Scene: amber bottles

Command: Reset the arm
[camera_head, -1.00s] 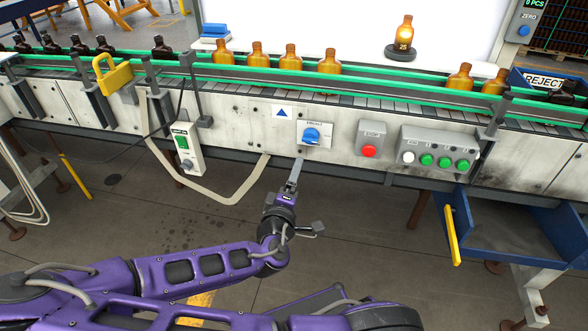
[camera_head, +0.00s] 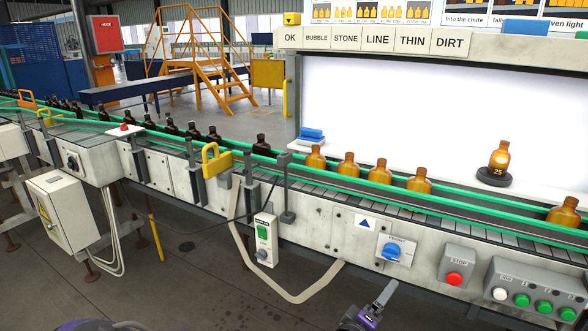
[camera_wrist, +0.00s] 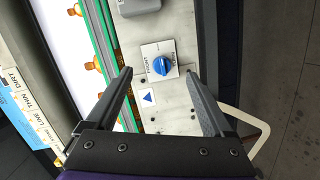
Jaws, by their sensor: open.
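My gripper (camera_wrist: 159,88) is open and empty in the wrist view, its two dark fingers apart. Beyond them is the conveyor's front panel with a blue rotary knob (camera_wrist: 162,66) on a white plate. In the head view my gripper (camera_head: 385,296) is at the bottom, below and in front of the same blue knob (camera_head: 393,251), apart from it. Most of my arm is out of the head view; a little purple shows at the bottom edge.
The conveyor (camera_head: 315,215) carries amber bottles (camera_head: 348,165) and dark bottles (camera_head: 192,131) between green rails. A red stop button (camera_head: 454,279) and a button box (camera_head: 530,294) are right of the knob. A grey pendant box (camera_head: 265,240) hangs left. Floor (camera_head: 190,285) is clear below.

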